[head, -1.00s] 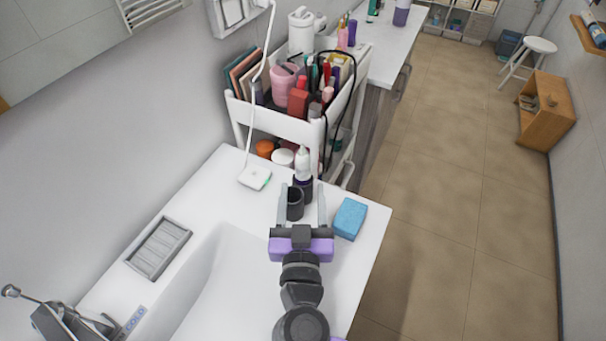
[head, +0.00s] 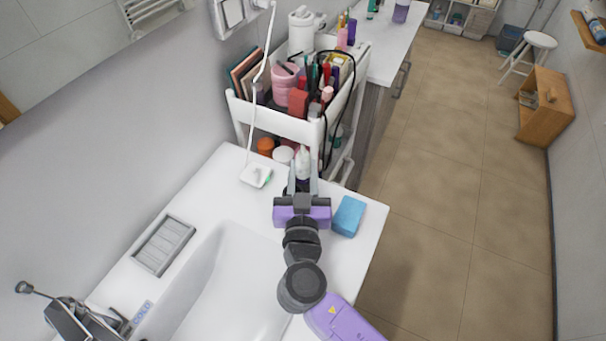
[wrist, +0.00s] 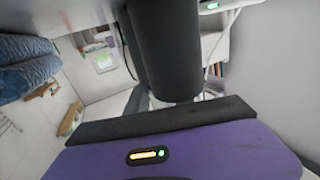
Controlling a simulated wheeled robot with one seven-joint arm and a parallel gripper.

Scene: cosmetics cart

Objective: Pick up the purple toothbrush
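I cannot make out a purple toothbrush for certain in either view. My gripper (head: 303,179), with a purple body, reaches over the far end of the white counter (head: 205,200). Its two grey fingers are apart and point away toward the cart. A white-topped bottle with a purple lower part (head: 303,164) shows between and beyond the fingertips. In the wrist view a dark cylinder (wrist: 165,45) stands close in front of the gripper's purple body; nothing shows clearly held. The gripper hides that spot in the head view.
A blue sponge (head: 348,216) lies right of my gripper near the counter edge. A white cart (head: 285,123) full of cosmetics stands beyond. A soap dish (head: 163,245) and a small white device with a cable (head: 256,175) are at left. The basin (head: 235,280) is in front.

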